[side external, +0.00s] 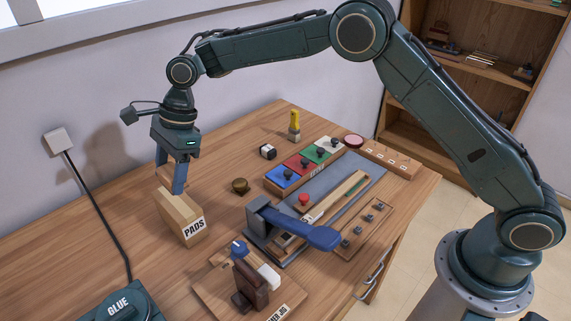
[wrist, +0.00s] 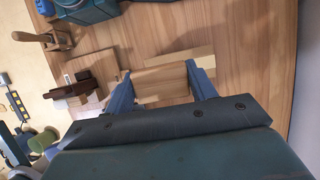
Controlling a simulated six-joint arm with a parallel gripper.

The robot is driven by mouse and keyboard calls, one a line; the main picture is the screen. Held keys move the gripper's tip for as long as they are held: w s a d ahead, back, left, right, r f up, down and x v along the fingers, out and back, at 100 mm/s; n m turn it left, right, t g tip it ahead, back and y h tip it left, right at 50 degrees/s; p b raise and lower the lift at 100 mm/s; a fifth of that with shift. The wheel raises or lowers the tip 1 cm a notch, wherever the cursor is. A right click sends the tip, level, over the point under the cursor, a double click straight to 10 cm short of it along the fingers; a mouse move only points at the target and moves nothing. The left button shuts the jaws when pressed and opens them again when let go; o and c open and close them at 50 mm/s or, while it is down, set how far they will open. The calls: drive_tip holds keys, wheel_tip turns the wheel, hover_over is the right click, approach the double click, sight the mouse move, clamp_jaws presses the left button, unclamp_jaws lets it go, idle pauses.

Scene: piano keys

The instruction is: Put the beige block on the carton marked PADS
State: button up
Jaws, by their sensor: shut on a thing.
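The carton marked PADS (side external: 194,227) is a light brown box standing on the left part of the table, its label facing the front. My gripper (side external: 171,186) is directly over it, pointing down, its blue fingers shut on the beige block (side external: 168,173). The block is at the carton's top, partly hidden by the near finger; I cannot tell whether it touches. In the wrist view, the beige block (wrist: 160,80) spans between the two fingertips of my gripper (wrist: 162,84). The pale carton (wrist: 188,56) shows behind and beyond it.
A green GLUE box (side external: 120,303) is at the front left. A jig board with a dark brown clamp (side external: 250,285) stands in front of the carton. A blue-handled press (side external: 300,228) is to the right. A brass knob (side external: 240,186) lies between. The table left of the carton is clear.

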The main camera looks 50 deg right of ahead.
sight(176, 211)
drive_tip(key=shift+f, duration=3.35)
drive_tip(key=shift+f, duration=0.15)
drive_tip(key=o, duration=1)
drive_tip(key=v, duration=1.2)
drive_tip(key=shift+r, duration=0.25)
